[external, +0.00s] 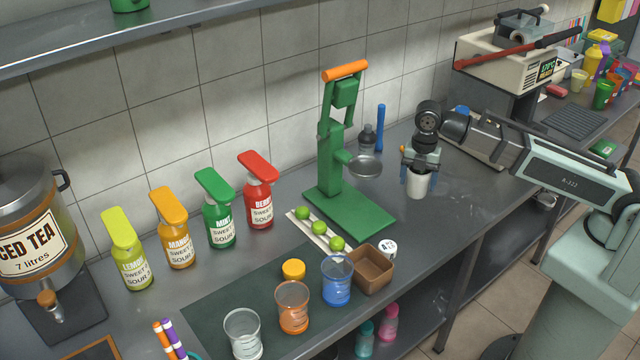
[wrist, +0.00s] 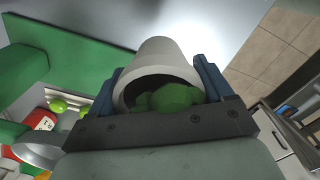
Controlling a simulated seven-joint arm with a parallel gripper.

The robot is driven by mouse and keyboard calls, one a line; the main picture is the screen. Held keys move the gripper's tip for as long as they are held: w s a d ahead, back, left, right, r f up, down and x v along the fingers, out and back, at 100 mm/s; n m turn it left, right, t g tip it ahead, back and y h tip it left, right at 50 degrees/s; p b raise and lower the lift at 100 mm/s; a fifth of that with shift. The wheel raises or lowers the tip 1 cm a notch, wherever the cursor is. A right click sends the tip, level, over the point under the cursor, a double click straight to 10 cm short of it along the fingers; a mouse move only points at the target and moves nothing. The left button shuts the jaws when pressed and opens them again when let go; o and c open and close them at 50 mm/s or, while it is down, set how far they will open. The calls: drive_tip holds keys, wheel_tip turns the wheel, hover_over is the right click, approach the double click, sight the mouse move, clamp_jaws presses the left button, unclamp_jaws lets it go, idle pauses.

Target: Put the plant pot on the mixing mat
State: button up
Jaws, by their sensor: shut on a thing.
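The plant pot (external: 418,184) is a small white pot at the right part of the counter, right of the green press. In the wrist view the pot (wrist: 165,55) shows its pale outside, with green foliage (wrist: 170,99) inside its opening. My gripper (external: 419,170) points down with its blue fingers on either side of the pot, shut on it. I cannot tell whether the pot's base touches the counter. The mixing mat (external: 215,308) is the dark green sheet at the front left of the counter.
The green press (external: 345,205) and a tray of limes (external: 319,228) stand between pot and mat. Syrup bottles line the back left.

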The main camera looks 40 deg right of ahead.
drive_tip(key=s+a+n, duration=0.2)
drive_tip(key=a+n, duration=0.1)
drive_tip(key=a, duration=0.8)
drive_tip(key=shift+s+a+f, duration=0.25)
drive_tip(key=shift+s, duration=0.15)
drive_tip(key=w+a+m, duration=0.1)
drive_tip(key=a, duration=0.7)
drive_tip(key=w+a+m, duration=0.1)
drive_tip(key=w+a, duration=0.1)
drive_tip(key=a, duration=0.7)
drive_tip(key=w+a+r+m, duration=0.1)
drive_tip(key=a, duration=0.7)
drive_tip(key=shift+w+a+m, duration=0.2)
drive_tip(key=shift+a+m, duration=0.05)
drive_tip(key=shift+m, duration=0.15)
drive_tip(key=w+a+m, duration=0.1)
drive_tip(key=a+m, duration=0.2)
drive_tip(key=a, duration=1.4)
drive_tip(key=shift+m, duration=0.3)
drive_tip(key=shift+a+f, duration=0.15)
drive_tip(key=shift+f, duration=2.3)
drive_tip(key=shift+a+f, duration=0.1)
drive_tip(key=shift+f, duration=2.3)
drive_tip(key=shift+f, duration=0.15)
drive_tip(key=o, duration=1.2)
